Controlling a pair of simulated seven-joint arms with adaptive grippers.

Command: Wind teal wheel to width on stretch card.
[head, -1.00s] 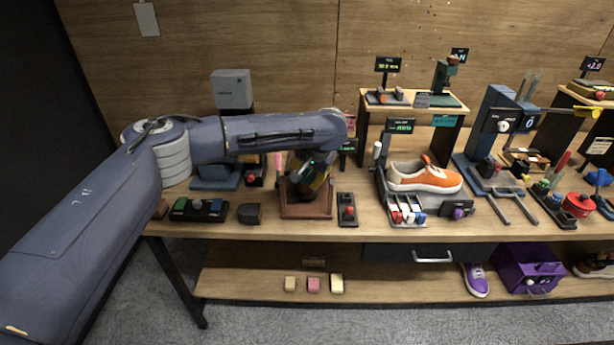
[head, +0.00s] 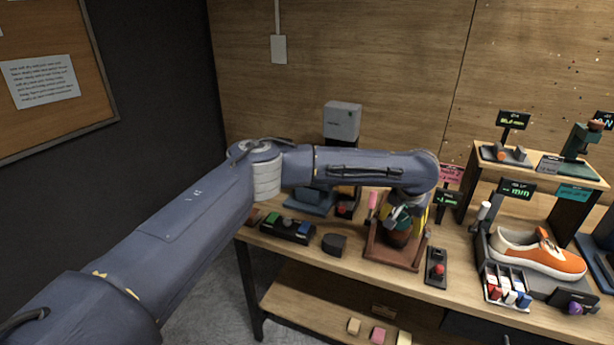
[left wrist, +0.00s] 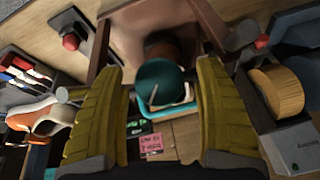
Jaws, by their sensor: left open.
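The teal wheel (left wrist: 161,82) shows in the left wrist view as a round teal knob with a pale pin on its face. It is between the two yellow fingers of my left gripper (left wrist: 160,110), which is open, with a gap on each side. In the head view my left gripper (head: 404,214) points down over a brown wooden stand (head: 392,257) and hides most of what is on it. A pink card (left wrist: 160,143) lies beyond the wheel in the left wrist view, its lettering too small to read surely; a pink card (head: 450,173) also shows in the head view. My right gripper is out of view.
A red-button box (head: 437,268) stands right of the stand, and a dark rounded block (head: 334,244) left of it. A button panel (head: 288,229) is farther left. An orange-and-white sneaker (head: 540,252) sits at right. A grey machine (head: 342,122) stands behind.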

